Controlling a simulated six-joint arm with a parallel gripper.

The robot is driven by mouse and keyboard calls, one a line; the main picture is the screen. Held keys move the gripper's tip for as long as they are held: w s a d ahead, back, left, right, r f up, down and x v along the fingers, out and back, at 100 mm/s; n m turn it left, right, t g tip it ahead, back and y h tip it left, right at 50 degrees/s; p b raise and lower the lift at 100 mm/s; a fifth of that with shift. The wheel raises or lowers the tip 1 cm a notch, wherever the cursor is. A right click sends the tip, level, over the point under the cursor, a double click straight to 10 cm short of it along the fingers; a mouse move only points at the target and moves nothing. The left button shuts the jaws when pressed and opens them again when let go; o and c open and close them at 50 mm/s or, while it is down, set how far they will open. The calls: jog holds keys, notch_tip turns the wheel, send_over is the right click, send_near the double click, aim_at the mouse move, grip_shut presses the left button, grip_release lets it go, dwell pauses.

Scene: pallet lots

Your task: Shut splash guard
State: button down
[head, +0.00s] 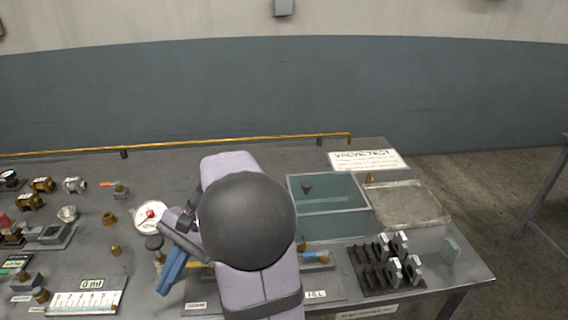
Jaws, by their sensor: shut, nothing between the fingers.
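The splash guard (408,204) appears to be the clear, framed panel lying open and nearly flat to the right of a teal open-topped tank (330,232). The tank's top is uncovered, and a small dark knob-like part shows inside it. My gripper (170,278) is left of the tank, beyond my dark round arm joint, with its blue fingers pointing down to the left. It is shut and empty, well apart from the guard. My arm hides part of the bench just left of the tank.
A dial gauge (150,216) stands close to my gripper. Brass fittings crowd the left, and a brass rail (230,142) runs along the back.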

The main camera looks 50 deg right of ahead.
jog(key=s+d+r+m+t+h+p, duration=0.1)
jog(key=d+r+m+t+p, duration=0.25)
jog(key=d, duration=0.85)
jog(key=s+d+r+m+h+p, duration=0.1)
jog(key=d+r+m+p, duration=0.35)
jog(key=d, duration=0.75)
jog(key=s+d+r+m+t+h+p, duration=0.15)
jog(key=s+d+r+m, duration=0.3)
jog(key=s+d, duration=0.55)
jog(key=s+d+r+m+t+h+p, duration=0.1)
jog(key=s+d+r+m+h+p, duration=0.25)
jog(key=s+d, duration=0.65)
jog(key=m+y+p, duration=0.2)
send_near(308, 191)
jog(key=f, duration=0.2)
jog(key=shift+s+d+f, duration=0.15)
jog(key=shift+s+f, duration=0.15)
jog(key=shift+s, duration=0.1)
jog(key=shift+w+a+f+p, duration=0.1)
jog(key=shift+w+a+p, duration=0.1)
jog(key=shift+w, duration=0.3)
jog(key=shift+w+a+p, duration=0.15)
jog(key=shift+w, duration=0.35)
jog(key=shift+w+a+f, duration=0.15)
jog(key=shift+w+f, duration=0.1)
jog(key=shift+w, duration=0.45)
